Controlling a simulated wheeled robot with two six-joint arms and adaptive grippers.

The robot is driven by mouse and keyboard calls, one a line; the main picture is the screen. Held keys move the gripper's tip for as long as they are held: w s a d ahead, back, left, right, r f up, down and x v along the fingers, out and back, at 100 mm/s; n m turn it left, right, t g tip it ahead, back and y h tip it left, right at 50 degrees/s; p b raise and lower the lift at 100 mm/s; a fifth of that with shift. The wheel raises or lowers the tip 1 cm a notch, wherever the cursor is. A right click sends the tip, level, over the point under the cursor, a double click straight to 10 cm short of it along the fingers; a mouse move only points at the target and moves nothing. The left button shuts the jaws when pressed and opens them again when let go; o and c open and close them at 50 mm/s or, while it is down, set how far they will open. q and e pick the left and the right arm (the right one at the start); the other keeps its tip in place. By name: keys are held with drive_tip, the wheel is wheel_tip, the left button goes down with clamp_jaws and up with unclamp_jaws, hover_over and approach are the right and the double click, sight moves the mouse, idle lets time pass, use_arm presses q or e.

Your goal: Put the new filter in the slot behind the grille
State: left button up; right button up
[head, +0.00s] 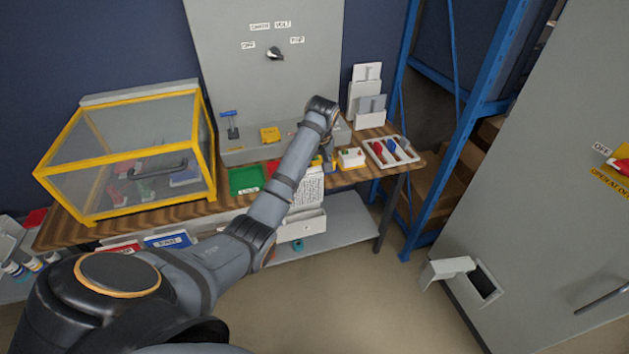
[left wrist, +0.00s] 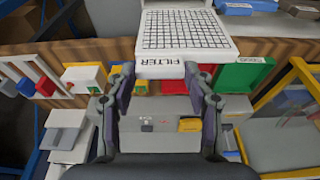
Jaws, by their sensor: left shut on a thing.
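The filter (left wrist: 186,30) is a white slab with a black grid and the word FILTER on its near edge. My left gripper (left wrist: 160,76) is shut on that labelled edge. In the head view the filter (head: 308,192) hangs in front of the workbench's front edge, and my forearm partly hides the gripper. At the lower right a grey cabinet (head: 540,190) has a dark rectangular slot (head: 484,283). A pale flap (head: 447,270), which looks like the grille, stands out to the left of the slot. My right gripper is not in view.
The wooden workbench (head: 225,207) carries a yellow-framed clear case (head: 130,150), a green tray (head: 246,179) and a white divided tray (head: 391,151). A blue rack (head: 455,130) stands between bench and cabinet. The floor (head: 370,300) before the cabinet is clear.

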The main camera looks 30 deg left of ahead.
use_arm(q)
drive_tip(key=shift+r, duration=0.85)
drive_tip(key=shift+r+p, duration=0.1)
drive_tip(key=shift+p, duration=0.7)
drive_tip(key=shift+f, duration=0.2)
